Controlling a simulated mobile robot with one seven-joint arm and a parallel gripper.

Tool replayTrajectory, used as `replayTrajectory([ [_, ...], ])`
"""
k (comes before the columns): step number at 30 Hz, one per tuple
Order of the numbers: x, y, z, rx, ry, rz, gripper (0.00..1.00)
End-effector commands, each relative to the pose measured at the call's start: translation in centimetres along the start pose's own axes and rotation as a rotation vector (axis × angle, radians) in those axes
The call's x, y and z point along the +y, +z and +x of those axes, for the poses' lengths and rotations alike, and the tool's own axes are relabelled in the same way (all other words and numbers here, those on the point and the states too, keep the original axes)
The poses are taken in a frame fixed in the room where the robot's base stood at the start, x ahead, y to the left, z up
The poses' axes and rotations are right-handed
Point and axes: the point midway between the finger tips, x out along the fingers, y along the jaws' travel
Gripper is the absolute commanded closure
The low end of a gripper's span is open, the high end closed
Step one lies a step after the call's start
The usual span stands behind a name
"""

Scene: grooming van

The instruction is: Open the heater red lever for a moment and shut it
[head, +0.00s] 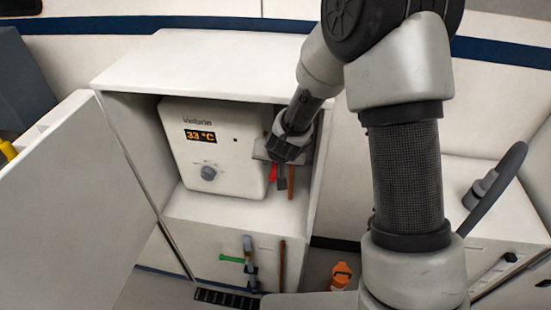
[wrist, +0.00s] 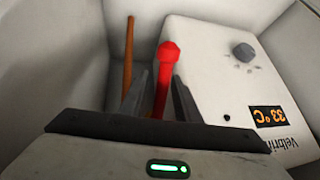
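The white heater (head: 215,165) sits inside an open cabinet. Its display reads 33 °C, and the display and knob also show in the wrist view (wrist: 270,118). The red lever (wrist: 168,52) stands beside the heater, next to a copper pipe (wrist: 129,50). In the head view the lever (head: 273,173) is partly hidden by my gripper (head: 282,184). In the wrist view my gripper (wrist: 162,76) has its two fingers apart, with the lever between them in the picture. I cannot tell whether either finger touches the lever.
The cabinet's door (head: 75,190) stands open at the left. The cabinet's side wall is close to the right of my gripper. Below are a green-handled valve (head: 231,258) and a pipe (head: 282,265). An orange object (head: 341,275) is on the floor.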

Motion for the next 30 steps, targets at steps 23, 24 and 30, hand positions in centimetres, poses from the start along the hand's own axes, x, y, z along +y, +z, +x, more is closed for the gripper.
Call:
replayTrajectory([
  [23, -0.1, -0.3, -15.8, 0.000, -0.001, 0.000, 0.71],
  [24, -0.1, -0.2, -16.3, 0.000, -0.001, -0.001, 0.71],
  [30, 0.0, 0.0, -17.3, -0.001, 0.000, 0.000, 0.71],
])
